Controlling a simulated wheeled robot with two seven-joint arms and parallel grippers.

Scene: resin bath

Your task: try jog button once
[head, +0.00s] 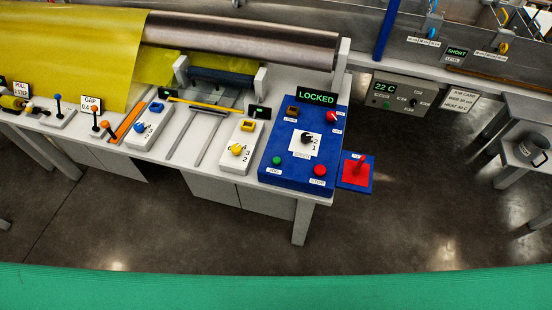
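A blue control panel (290,184) sits at the right end of the white machine table. The green jog button (277,160) is at its lower left, above a small label that seems to read JOG. A red stop button (320,170) is at its lower right. A black speed knob (307,139) is on a white plate marked 1 and 2. A red knob (332,117) is at the upper right. The display (316,96) above the panel reads LOCKED in green. Neither of my grippers shows in the head view.
A red lever (360,163) stands on a blue plate right of the panel. White blocks with a yellow knob (236,150) and a blue knob (140,127) lie to the left. A metal roller (240,40) and yellow sheet (70,45) are behind. Open floor (200,230) lies in front.

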